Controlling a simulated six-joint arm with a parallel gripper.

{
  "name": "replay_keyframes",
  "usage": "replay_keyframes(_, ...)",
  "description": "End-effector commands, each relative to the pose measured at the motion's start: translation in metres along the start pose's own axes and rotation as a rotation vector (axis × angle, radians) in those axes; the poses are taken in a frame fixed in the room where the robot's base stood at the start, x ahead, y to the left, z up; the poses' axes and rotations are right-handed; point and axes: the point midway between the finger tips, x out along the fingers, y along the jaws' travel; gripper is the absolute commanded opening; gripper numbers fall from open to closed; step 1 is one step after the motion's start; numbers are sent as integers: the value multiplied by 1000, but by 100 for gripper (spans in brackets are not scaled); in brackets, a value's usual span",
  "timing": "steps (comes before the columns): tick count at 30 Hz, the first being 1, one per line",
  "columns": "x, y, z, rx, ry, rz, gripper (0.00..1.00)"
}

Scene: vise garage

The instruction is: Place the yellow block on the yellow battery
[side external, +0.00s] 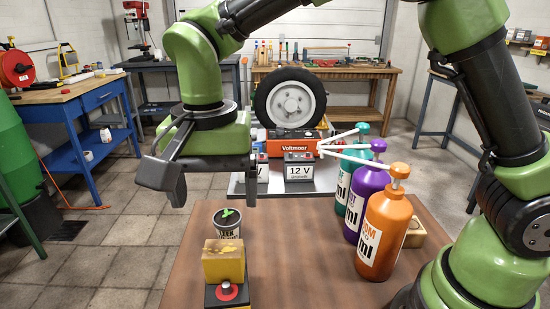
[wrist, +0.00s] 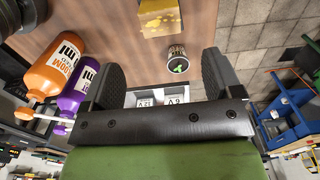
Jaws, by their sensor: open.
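The yellow block (side external: 223,262) has a yellow front and a mottled brownish top. In the side view it is at the front of the brown table. Just in front of it is the yellow battery (side external: 214,296), with a dark top and a red terminal, partly cut off by the frame's lower edge. I cannot tell whether the block rests on the battery or stands behind it. The block also shows at the top edge of the wrist view (wrist: 160,18). My gripper (side external: 207,182) is open and empty, above and behind the block, apart from it.
A labelled can (side external: 227,224) with a green top stands just behind the block. Orange (side external: 383,235), purple (side external: 365,200) and green (side external: 344,190) bottles stand to the right. Behind are 12 V (side external: 299,172) and 6 V batteries and a red Voltmoor charger (side external: 290,146). The table's middle is clear.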

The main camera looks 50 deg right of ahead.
Motion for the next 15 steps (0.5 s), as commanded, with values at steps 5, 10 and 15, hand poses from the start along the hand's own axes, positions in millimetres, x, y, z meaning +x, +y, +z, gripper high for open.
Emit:
replay_keyframes(5, -7, 5, -3, -9, 1, -17, 85)
replay_keyframes(10, -44, 39, -16, -72, 15, -126, 85)
replay_keyframes(15, -83, 100, -22, -185, 90, -282, 85)
